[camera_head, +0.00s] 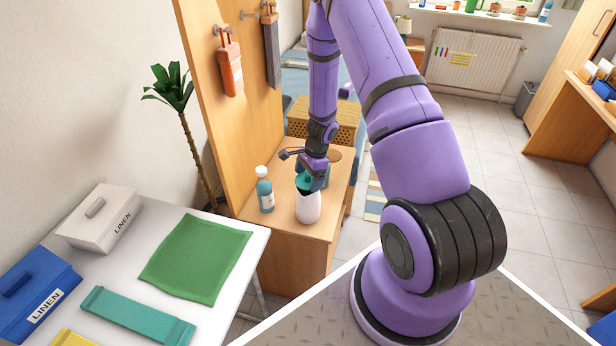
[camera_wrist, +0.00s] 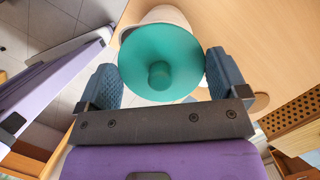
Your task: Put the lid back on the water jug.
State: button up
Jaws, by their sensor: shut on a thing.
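The white water jug (camera_head: 308,208) stands upright on a wooden cabinet top. The round teal lid (camera_wrist: 150,48), with a small knob in its middle, is between the two blue-grey fingers of my gripper (camera_wrist: 163,78), which is shut on it. In the wrist view the jug's white rim (camera_wrist: 165,13) shows past the lid's far edge. In the head view the lid (camera_head: 303,181) is at the jug's mouth, partly hidden by my gripper (camera_head: 312,176). I cannot tell whether the lid touches the rim or is seated.
A blue bottle with a white cap (camera_head: 265,190) stands just left of the jug. A wooden panel (camera_head: 225,130) rises at the left. A white table (camera_head: 235,232) with a green cloth (camera_head: 198,256) and a linen box (camera_head: 98,217) is nearer.

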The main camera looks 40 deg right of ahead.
jog(key=shift+f, duration=0.9)
dwell(1.3)
jog(key=o, duration=0.6)
jog(key=shift+c, duration=0.2)
jog(key=v, duration=1.1)
jog(key=shift+w, duration=0.1)
jog(key=s+a+r+n+t, duration=0.1)
jog(key=s+a+r+n, duration=0.2)
jog(key=r, duration=0.6)
jog(key=s+a+r+n, duration=0.1)
jog(key=a+r+n, duration=0.3)
jog(key=r, duration=0.5)
jog(key=s+a+r+n+t, duration=0.1)
jog(key=s+a+r+n, duration=0.2)
jog(key=r, duration=0.7)
jog(key=s+a+r+n+t+h, duration=0.1)
jog(key=s+a+r+n, duration=0.2)
jog(key=s+r, duration=0.3)
jog(key=s+a+r+n+t+h, duration=0.1)
jog(key=s+r+n, duration=0.5)
jog(key=s, duration=0.7)
jog(key=shift+s+a+r+t+h, duration=0.15)
jog(key=shift+a+r+t+h, duration=0.25)
jog(key=shift+a, duration=0.55)
